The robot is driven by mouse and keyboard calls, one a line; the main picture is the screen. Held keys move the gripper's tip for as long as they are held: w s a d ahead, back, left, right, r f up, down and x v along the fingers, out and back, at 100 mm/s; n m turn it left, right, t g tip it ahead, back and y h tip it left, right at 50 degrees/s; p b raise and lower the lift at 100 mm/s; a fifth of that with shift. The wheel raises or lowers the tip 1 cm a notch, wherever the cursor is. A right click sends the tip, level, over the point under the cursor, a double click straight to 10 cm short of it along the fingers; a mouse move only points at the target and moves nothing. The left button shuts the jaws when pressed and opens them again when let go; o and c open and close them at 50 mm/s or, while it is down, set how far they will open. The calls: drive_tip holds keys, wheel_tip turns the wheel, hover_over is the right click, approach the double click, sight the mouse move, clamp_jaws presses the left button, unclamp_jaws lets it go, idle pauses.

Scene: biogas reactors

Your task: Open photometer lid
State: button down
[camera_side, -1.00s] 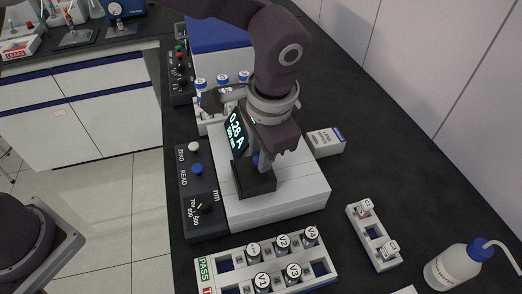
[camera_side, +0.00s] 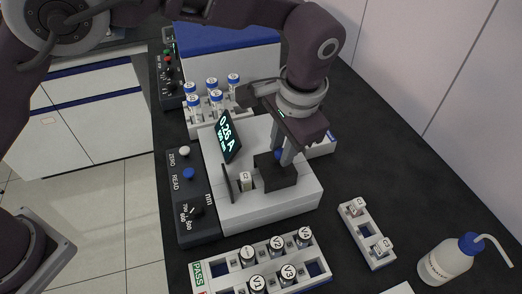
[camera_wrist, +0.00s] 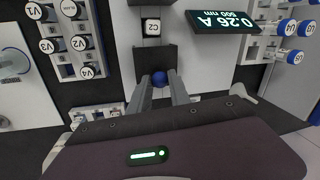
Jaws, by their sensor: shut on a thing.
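The white photometer (camera_side: 270,209) shows "0.26 A 500 nm" on its tilted screen (camera_side: 228,137). Its dark lid (camera_side: 274,172) with a blue knob (camera_side: 279,155) sits to the right of a pale cuvette C2 (camera_side: 246,181), which is uncovered. A thin dark upright plate (camera_side: 228,183) stands left of the cuvette. My gripper (camera_side: 285,158) points down and is shut on the blue knob. In the wrist view the knob (camera_wrist: 159,78) is between my fingers, with the lid (camera_wrist: 155,58) just beyond and C2 (camera_wrist: 151,26) farther up.
A rack of labelled vials (camera_side: 205,275) stands in front, and a rack of blue-capped vials (camera_side: 191,128) stands behind. A small cuvette rack (camera_side: 355,231) and a wash bottle (camera_side: 446,262) are at the right. A control panel (camera_side: 184,212) with knobs lies along the left side.

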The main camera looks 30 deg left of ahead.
sight(290, 167)
drive_tip(key=shift+w+d, duration=0.4)
drive_tip(key=c, duration=1.2)
unclamp_jaws()
drive_tip(key=shift+c, duration=0.2)
drive_tip(key=shift+r, duration=0.1)
wheel_tip(290, 167, up, 7)
drive_tip(key=d, duration=0.1)
drive_tip(key=shift+s, duration=0.4)
